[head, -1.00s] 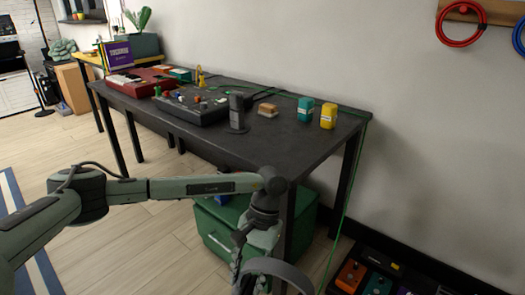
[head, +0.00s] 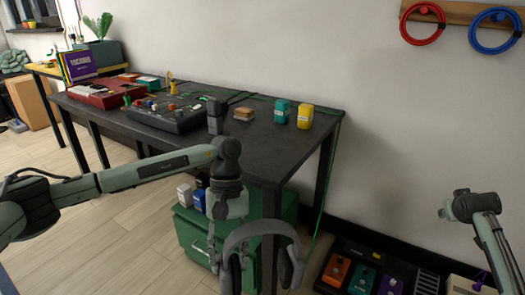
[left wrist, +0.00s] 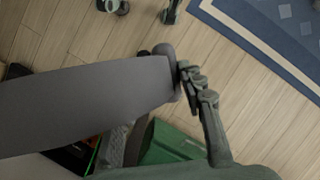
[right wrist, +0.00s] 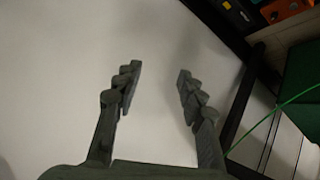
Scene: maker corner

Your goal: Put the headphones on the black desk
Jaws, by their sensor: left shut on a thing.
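The grey headphones (head: 262,230) hang from my left gripper (head: 226,245), which is shut on them. The headband arches up and the ear cups point down. They are in front of the near edge of the black desk (head: 270,150), below the level of its top. In the left wrist view the headband (left wrist: 85,105) fills the left side, beside the fingers (left wrist: 190,85). My right gripper (right wrist: 158,78) is open and empty in the right wrist view. In the head view only part of the right arm shows at the right edge.
The desk holds a mixer (head: 165,112), a dark upright device (head: 214,118), a brown block (head: 243,114), a teal box (head: 282,111) and a yellow box (head: 305,117). The desk's near right corner is bare. A green cabinet (head: 190,235) stands below; a pedal board (head: 375,275) lies right.

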